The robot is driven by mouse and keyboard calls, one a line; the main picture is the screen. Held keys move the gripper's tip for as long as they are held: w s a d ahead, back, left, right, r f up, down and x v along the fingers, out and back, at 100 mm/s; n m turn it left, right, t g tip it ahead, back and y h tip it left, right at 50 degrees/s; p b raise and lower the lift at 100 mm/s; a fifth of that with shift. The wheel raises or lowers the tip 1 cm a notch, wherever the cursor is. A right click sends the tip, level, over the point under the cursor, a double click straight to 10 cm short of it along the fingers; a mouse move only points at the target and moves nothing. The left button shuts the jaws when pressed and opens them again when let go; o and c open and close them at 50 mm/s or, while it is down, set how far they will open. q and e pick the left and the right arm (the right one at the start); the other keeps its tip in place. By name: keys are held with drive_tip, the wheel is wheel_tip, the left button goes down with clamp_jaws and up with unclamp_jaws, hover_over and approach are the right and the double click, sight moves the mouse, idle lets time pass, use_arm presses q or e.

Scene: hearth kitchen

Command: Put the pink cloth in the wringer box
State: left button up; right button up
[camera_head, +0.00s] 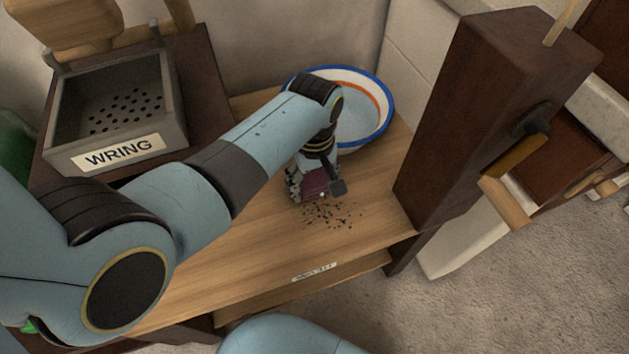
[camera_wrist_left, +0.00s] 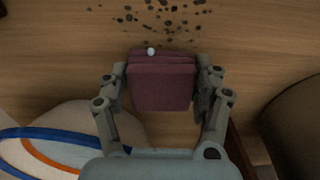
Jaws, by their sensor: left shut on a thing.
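The pink cloth (camera_wrist_left: 162,85) is a folded, dark pink block between the fingers of my left gripper (camera_wrist_left: 162,88), which is shut on it. In the head view the cloth (camera_head: 314,184) shows only in part beneath my left gripper (camera_head: 315,186), low over the wooden counter beside dark crumbs. I cannot tell whether it touches the counter. The wringer box (camera_head: 172,112) is a grey open tray with a perforated floor and a WRING label, at the upper left. Its visible floor is bare. My right gripper is not in view.
A white bowl with blue and orange rings (camera_head: 378,100) stands behind my left gripper. Dark crumbs (camera_head: 338,214) lie on the counter (camera_head: 260,250). A tall dark wooden post (camera_head: 460,120) stands to the right. A wooden block (camera_head: 65,25) is behind the box.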

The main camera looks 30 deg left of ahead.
use_arm(q)
drive_tip(key=shift+r, duration=0.1)
drive_tip(key=shift+f, duration=0.2)
drive_tip(key=o, duration=1.1)
drive_tip(key=shift+c, duration=0.2)
drive_tip(key=shift+r, duration=0.15)
